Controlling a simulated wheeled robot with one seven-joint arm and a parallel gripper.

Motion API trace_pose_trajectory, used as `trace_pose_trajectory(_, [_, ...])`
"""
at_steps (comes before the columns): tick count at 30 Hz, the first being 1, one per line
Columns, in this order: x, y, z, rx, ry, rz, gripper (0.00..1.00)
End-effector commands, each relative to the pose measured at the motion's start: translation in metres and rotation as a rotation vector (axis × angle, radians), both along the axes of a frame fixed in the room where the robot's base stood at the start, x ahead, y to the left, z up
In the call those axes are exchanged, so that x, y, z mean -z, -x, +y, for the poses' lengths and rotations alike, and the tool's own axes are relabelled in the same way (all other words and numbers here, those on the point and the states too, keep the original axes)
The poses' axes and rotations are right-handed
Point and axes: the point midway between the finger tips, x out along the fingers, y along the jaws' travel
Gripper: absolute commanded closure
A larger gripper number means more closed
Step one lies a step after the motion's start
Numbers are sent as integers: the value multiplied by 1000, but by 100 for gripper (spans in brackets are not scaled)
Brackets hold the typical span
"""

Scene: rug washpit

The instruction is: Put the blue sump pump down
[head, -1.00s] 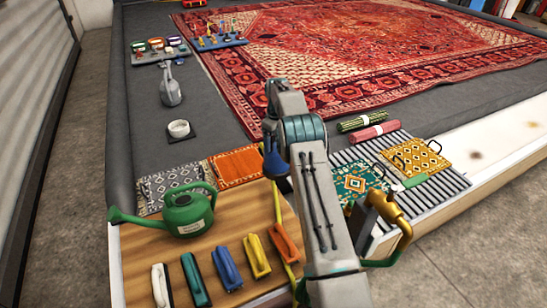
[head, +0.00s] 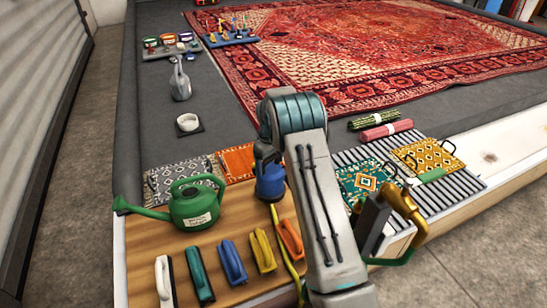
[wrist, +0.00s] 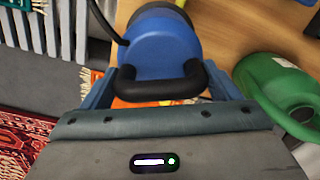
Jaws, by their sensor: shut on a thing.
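The blue sump pump (head: 270,181) is upright, partly behind my arm in the head view. It shows over the back right part of the wooden board (head: 150,238); I cannot tell whether its base touches the wood. In the wrist view the pump (wrist: 160,48) has a round blue body, a black handle and a black cord. My gripper (wrist: 165,84) is shut on the pump's black handle, with one blue finger at each side.
A green watering can (head: 195,207) stands left of the pump. Several coloured brushes, among them an orange one (head: 290,240), line the board's front. An orange mat (head: 237,161) lies behind, a slatted grate (head: 455,188) with small rugs to the right.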

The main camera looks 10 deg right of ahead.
Motion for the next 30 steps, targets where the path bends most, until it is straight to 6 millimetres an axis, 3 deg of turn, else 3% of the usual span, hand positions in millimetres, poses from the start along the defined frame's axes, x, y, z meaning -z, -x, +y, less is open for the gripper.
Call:
trace_pose_trajectory(4, [6, -1, 0, 1, 1, -4, 88])
trace_pose_trajectory(12, [38, -1, 0, 1, 0, -4, 88])
trace_pose_trajectory(23, [40, -1, 0, 1, 0, -5, 88])
trace_pose_trajectory(24, [43, 0, 0, 0, 0, 0, 14])
trace_pose_trajectory(26, [42, 0, 0, 0, 0, 0, 0])
trace_pose_trajectory(30, [42, 0, 0, 0, 0, 0, 0])
